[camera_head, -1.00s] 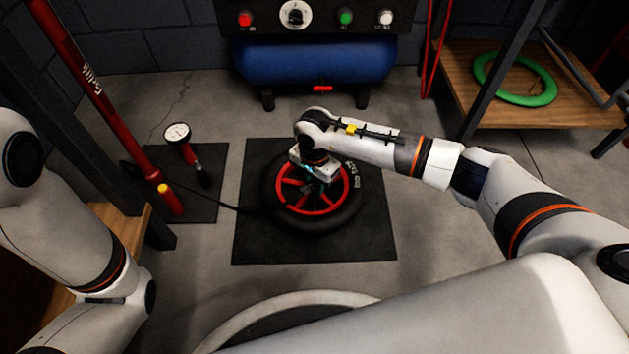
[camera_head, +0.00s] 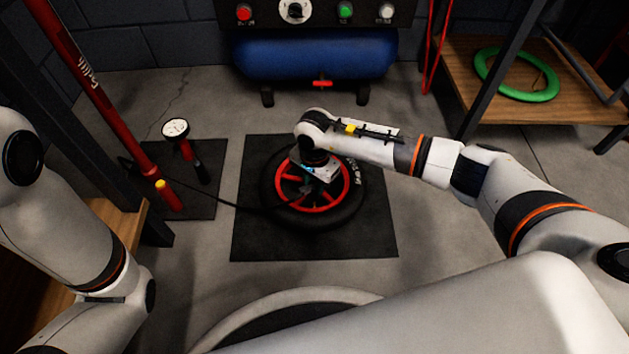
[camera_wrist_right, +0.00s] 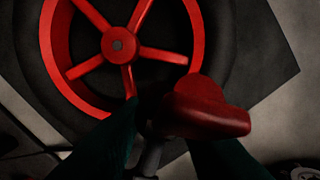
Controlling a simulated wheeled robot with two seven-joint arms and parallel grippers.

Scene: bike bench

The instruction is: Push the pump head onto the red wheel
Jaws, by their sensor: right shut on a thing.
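The red wheel (camera_head: 337,208) lies flat on a dark mat, with a black tyre, red rim and red spokes. My right gripper (camera_head: 319,185) is over the wheel, pointing down. In the right wrist view, its dark fingers (camera_wrist_right: 165,135) are shut on the pump head, whose red lever (camera_wrist_right: 205,107) sticks out to the right. The pump head's dark body is mostly hidden between the fingers, beside the wheel's hub and near the rim. I cannot tell whether it touches the valve. A black hose (camera_head: 228,204) runs to it from the left. My left gripper is out of view.
A red tube with white lettering (camera_head: 85,75) slants at left. A gauge (camera_head: 176,128) on a red and black body stands on a small mat. A blue tank (camera_head: 315,54) is behind the wheel. A wooden shelf with a green ring (camera_head: 517,97) is at right.

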